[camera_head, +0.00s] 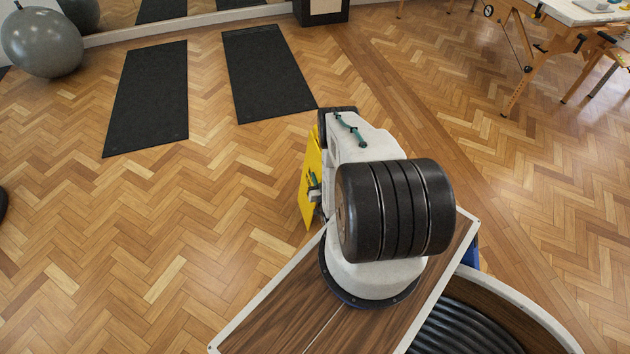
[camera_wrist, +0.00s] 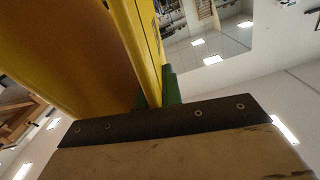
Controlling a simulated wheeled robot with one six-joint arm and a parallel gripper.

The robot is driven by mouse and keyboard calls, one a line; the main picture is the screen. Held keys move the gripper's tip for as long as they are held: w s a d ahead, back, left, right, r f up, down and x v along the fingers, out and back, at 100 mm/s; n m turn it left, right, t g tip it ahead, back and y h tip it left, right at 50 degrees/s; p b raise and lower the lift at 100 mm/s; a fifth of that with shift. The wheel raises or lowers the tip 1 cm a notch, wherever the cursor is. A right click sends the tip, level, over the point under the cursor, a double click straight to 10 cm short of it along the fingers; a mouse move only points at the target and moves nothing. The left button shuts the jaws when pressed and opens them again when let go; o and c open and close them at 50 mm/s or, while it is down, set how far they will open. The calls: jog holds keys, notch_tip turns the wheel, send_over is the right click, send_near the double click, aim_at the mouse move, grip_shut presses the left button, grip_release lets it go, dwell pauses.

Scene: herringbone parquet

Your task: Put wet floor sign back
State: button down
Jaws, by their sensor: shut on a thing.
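The yellow wet floor sign (camera_head: 309,180) is held at the left side of my arm in the head view, and most of it is hidden behind the arm. My gripper (camera_head: 315,190) is shut on the sign. In the wrist view the sign's yellow panels (camera_wrist: 95,50) fill the upper left and rise from my gripper (camera_wrist: 155,97), where green finger parts show against the sign. I cannot tell from these frames whether the sign touches the floor.
Two black mats (camera_head: 150,95) (camera_head: 266,70) lie on the parquet ahead. A grey exercise ball (camera_head: 42,42) stands at far left by a mirror. A wooden-legged table (camera_head: 560,35) stands at upper right. A black box (camera_head: 320,10) is at the top. The floor at left is mostly clear.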

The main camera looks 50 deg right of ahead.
jog(key=shift+d+f, duration=0.15)
jog(key=shift+f, duration=0.75)
jog(key=c, duration=1.6)
grip_release()
jog(key=shift+f, duration=0.1)
jog(key=shift+o, duration=0.2)
